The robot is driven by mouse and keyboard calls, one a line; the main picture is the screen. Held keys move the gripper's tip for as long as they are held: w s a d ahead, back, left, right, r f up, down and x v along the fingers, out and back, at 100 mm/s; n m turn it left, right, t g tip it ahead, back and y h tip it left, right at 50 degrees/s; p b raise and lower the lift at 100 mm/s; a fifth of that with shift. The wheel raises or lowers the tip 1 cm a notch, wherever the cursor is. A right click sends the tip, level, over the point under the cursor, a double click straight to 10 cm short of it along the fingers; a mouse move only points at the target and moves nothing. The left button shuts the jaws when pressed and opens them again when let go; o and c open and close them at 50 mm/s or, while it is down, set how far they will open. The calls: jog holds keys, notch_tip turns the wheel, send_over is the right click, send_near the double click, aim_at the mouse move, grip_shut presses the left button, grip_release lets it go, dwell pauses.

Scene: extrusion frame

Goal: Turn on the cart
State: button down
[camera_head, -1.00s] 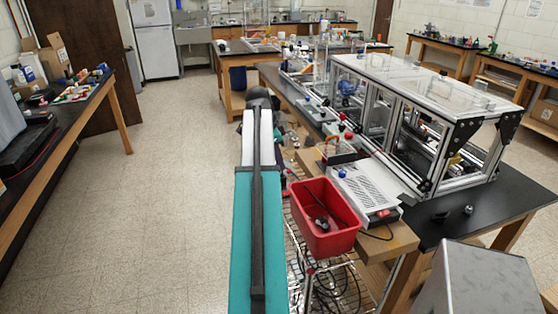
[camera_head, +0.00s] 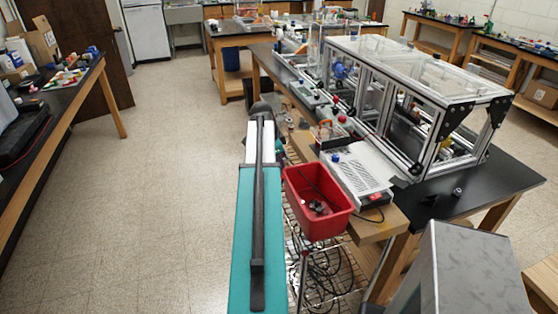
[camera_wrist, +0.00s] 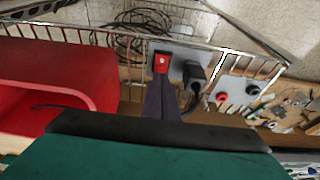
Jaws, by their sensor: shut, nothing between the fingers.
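The cart is a wire-rack frame (camera_wrist: 70,36) with a grey panel (camera_wrist: 178,54) behind its wires in the wrist view. A red switch (camera_wrist: 160,63) sits on that panel, with a black plug and cord (camera_wrist: 193,75) just right of it. My gripper (camera_wrist: 162,80) is shut and empty, its dark fingertips lined up just below the red switch in the picture; I cannot tell whether they touch it. In the head view, my gripper is not clearly visible. A pale vented box with a red switch (camera_head: 376,198) stands on the wooden board there.
A red bin (camera_head: 318,203) is close to my arm and fills the left of the wrist view (camera_wrist: 60,85). Red and black knobs (camera_wrist: 238,94) lie right of the plug. Cables hang below the bin. A framed enclosure (camera_head: 405,100) stands behind; the floor at left is clear.

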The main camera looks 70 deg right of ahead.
jog(key=shift+x, duration=0.9)
jog(key=shift+f, duration=0.15)
jog(key=shift+w+a, duration=0.45)
jog(key=shift+w, duration=0.15)
dwell(0.5)
